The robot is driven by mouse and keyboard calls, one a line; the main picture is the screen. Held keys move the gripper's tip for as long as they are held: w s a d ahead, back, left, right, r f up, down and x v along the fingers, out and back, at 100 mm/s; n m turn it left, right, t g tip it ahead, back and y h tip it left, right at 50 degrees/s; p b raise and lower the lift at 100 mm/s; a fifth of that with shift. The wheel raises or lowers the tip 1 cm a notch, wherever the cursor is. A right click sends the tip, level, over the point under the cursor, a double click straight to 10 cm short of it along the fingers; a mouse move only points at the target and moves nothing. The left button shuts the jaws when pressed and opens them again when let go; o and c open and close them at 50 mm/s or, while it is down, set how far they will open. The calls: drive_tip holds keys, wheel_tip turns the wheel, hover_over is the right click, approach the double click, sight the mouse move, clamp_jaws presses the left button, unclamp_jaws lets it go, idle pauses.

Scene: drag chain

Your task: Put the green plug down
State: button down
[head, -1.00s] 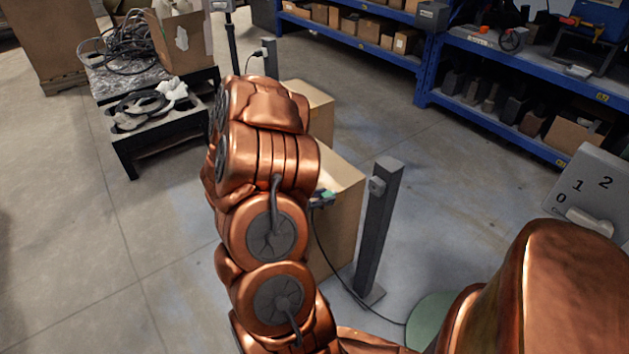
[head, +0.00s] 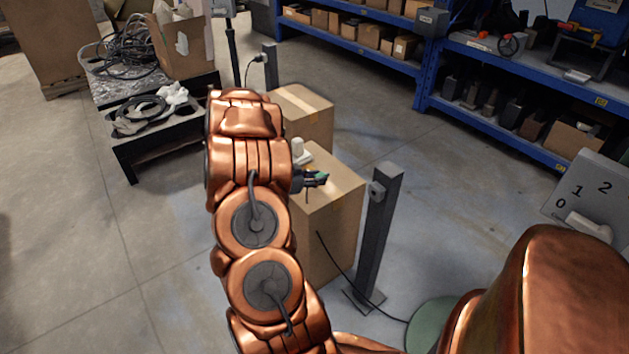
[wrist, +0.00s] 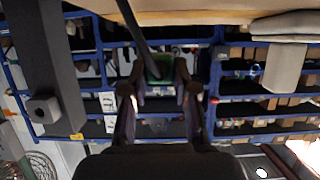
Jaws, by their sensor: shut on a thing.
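The green plug (head: 321,178) shows at the fingertips of my gripper (head: 312,180), in front of the top of the near cardboard box (head: 335,205) in the head view. In the wrist view the green plug (wrist: 158,70) sits between the two fingertips of my gripper (wrist: 160,88), which is shut on it. A dark cable (wrist: 130,25) runs from the plug toward the top of the wrist view. Whether the plug touches the box top cannot be told. My arm hides part of the box's left side.
A white object (head: 301,150) stands on the near box's back part. A grey post (head: 378,235) with a socket stands right of the box. A second box (head: 305,112) is behind. The cable (head: 345,282) reaches a green disc (head: 432,318) on the floor.

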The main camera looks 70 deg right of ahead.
sight(314, 188)
drive_tip(key=shift+w+d+f, duration=0.2)
drive_tip(key=shift+w+d, duration=0.45)
drive_tip(key=shift+d, duration=0.35)
wheel_tip(314, 188, down, 4)
drive_tip(key=b, duration=0.4)
drive_tip(key=shift+r, duration=0.25)
drive_tip(key=shift+r, duration=0.1)
drive_tip(key=c, duration=0.9)
unclamp_jaws()
